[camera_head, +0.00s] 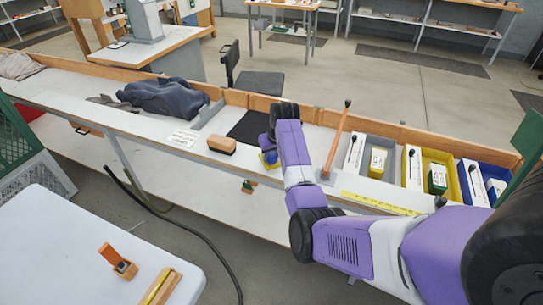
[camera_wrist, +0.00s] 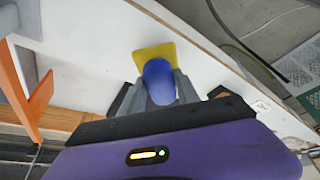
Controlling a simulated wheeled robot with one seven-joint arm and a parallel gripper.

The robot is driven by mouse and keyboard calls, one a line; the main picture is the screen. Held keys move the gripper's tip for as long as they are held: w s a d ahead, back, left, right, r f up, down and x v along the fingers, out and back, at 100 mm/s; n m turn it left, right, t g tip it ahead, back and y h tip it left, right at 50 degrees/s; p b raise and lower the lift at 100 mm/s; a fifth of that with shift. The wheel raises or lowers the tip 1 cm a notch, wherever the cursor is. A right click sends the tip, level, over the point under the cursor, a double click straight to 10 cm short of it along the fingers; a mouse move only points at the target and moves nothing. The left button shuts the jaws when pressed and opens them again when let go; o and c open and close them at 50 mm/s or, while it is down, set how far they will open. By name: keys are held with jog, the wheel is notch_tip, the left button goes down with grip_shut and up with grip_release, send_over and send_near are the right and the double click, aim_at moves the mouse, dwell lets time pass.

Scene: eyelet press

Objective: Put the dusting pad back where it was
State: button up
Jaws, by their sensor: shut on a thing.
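The dusting pad, a yellow square pad with a rounded blue knob, shows beside the end of my arm in the head view (camera_head: 271,158). In the wrist view the yellow pad (camera_wrist: 154,54) lies beyond the blue knob, over the white bench top. My gripper (camera_wrist: 160,86) is shut on the blue knob, with one grey finger on each side of it. In the head view my arm hides much of the knob and fingers. I cannot tell whether the pad touches the bench or is slightly above it.
A brown brush (camera_head: 222,144) lies left of the pad, with a black mat (camera_head: 250,127) behind. An orange lever (camera_head: 337,140) stands to the right, before a grey bin (camera_head: 375,139), a yellow bin (camera_head: 451,163) and a blue bin. A yellow ruler (camera_head: 380,203) lies along the front edge.

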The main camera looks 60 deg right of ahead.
jog(key=shift+f, duration=0.55)
jog(key=shift+f, duration=0.2)
jog(key=o, duration=1.2)
